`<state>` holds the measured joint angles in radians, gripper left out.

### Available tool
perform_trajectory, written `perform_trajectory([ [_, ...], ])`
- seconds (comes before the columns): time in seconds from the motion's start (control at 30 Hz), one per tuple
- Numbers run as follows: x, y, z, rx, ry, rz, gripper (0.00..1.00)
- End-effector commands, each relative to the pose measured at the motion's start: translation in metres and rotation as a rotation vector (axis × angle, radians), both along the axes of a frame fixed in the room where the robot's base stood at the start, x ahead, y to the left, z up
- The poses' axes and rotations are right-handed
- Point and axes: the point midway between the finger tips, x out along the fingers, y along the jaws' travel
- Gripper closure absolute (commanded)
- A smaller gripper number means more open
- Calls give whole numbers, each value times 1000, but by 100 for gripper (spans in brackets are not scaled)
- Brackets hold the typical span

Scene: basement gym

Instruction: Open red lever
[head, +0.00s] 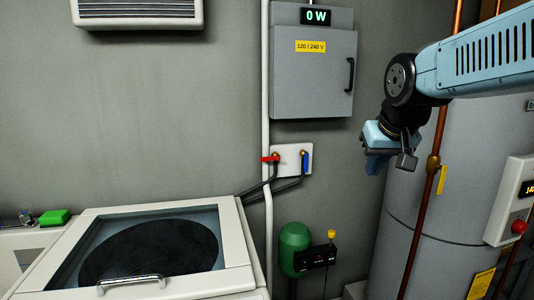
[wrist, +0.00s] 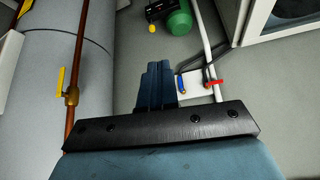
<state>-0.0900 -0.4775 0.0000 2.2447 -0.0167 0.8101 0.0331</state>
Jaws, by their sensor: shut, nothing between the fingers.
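The red lever (head: 270,158) sits on a small white wall plate (head: 292,150), at the plate's left side. It lies about level and points left, over the white vertical pipe. A blue lever (head: 305,158) at the plate's right side hangs downward. My gripper (head: 376,166) is to the right of the plate, apart from it. In the wrist view my gripper's fingers (wrist: 157,78) are together and empty, left of the blue lever (wrist: 181,83). The red lever (wrist: 215,84) shows farther right there, touched by nothing.
A grey electrical box (head: 312,72) hangs above the plate. A washer (head: 235,245) stands below left, with black hoses reaching the plate. A green tank (head: 294,245) is below. A grey cylinder (head: 440,200) and copper pipe (head: 420,215) with a yellow lever (head: 442,180) stand right.

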Motion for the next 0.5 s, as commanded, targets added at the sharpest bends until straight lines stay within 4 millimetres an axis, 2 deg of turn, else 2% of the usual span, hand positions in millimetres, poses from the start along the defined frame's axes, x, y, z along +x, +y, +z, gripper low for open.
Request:
perform_trajectory([
  [0.03, 21, 7, 6, 0, -6, 12, 100],
  [0.23, 99, 35, 27, 3, -48, 49, 100],
  [0.5, 203, 85, 37, 12, -103, 100, 100],
])
